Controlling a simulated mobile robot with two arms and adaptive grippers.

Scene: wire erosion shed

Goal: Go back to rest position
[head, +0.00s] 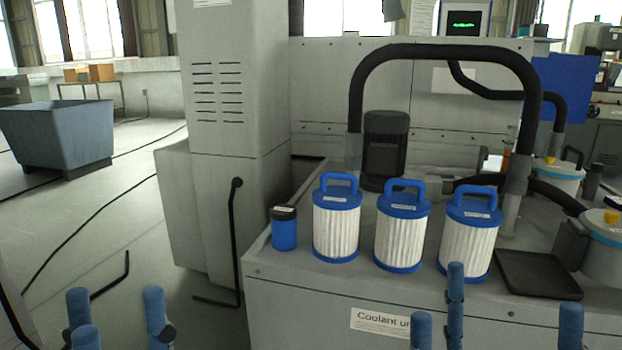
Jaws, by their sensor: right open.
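My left gripper (116,312) is at the bottom left of the head view, over the floor. Its blue fingers point up, stand apart and hold nothing. My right gripper (495,318) is at the bottom right, in front of the coolant unit (300,310). Its blue fingers are spread with nothing between them. The lower parts of both grippers are cut off by the picture's bottom edge.
On the coolant unit stand three white filters with blue handles (336,225) (401,232) (468,240), a small blue jar (284,232) and a black tray (538,274). Black hoses (445,53) arch behind. A grey bin (58,135) stands on open floor at left.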

